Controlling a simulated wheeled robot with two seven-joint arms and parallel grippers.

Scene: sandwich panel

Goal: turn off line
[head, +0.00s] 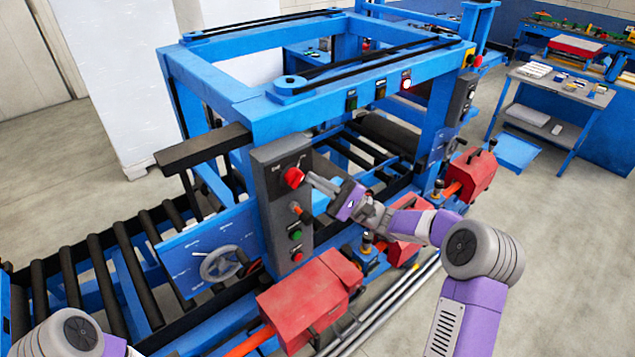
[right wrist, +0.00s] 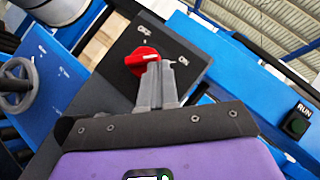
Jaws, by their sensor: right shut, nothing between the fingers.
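A dark grey control panel (head: 268,205) stands upright on the front of the blue machine. A red rotary switch (head: 293,177) sits near its top. In the right wrist view the red switch (right wrist: 141,60) has a white mark and lies between the labels OFF, at its upper left, and ON, at its right. My right gripper (head: 312,180) is shut and empty, its fingertips at the right side of the red switch. In the right wrist view its fingers (right wrist: 155,80) overlap the lower edge of the switch; I cannot tell if they touch. My left gripper is out of view.
Below the switch the panel carries an orange part, a green button (head: 296,234) and a red button (head: 296,252). A handwheel (head: 220,264) is at the left and a red motor housing (head: 310,295) below. A roller conveyor (head: 95,265) runs to the left. The blue frame stands above.

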